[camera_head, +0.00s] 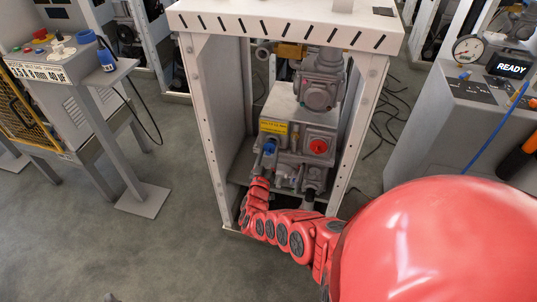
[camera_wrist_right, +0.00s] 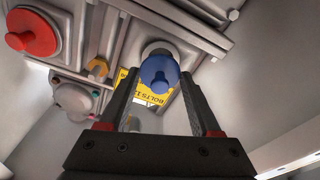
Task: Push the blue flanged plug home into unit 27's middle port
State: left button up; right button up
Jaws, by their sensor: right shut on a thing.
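The blue flanged plug (camera_head: 269,147) is at the left front of a grey metal unit (camera_head: 283,104) inside a white frame. In the right wrist view the blue plug (camera_wrist_right: 158,76) sits between the fingertips of my right gripper (camera_wrist_right: 160,82), which is shut on it. A pale round collar (camera_wrist_right: 156,48) shows right behind the plug; I cannot tell how deep the plug sits in it. My right gripper (camera_head: 263,172) comes up to the plug from below in the head view. No unit number is readable. My left gripper is not in view.
A red knob (camera_head: 318,146) is right of the plug, and a yellow label (camera_head: 273,127) is just above it. The frame's posts (camera_head: 208,125) stand on both sides. A control stand (camera_head: 70,70) is left, and a grey cabinet with a READY display (camera_head: 510,67) is right.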

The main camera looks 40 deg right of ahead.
jog(key=shift+w+d+f, duration=0.1)
jog(key=shift+w+d, duration=0.15)
jog(key=shift+w, duration=0.05)
dwell(0.7)
jog(key=shift+b+x, duration=0.9)
jog(key=shift+x, duration=0.3)
jog(key=o, duration=1.4)
jog(key=shift+p+v, duration=1.2)
jog(key=shift+v, duration=0.05)
jog(key=shift+r+p+v, duration=0.2)
jog(key=shift+p+v, duration=1.3)
jog(key=shift+v, duration=0.8)
jog(key=shift+s+a+r, duration=0.1)
jog(key=shift+s+a, duration=0.15)
jog(key=shift+a, duration=0.15)
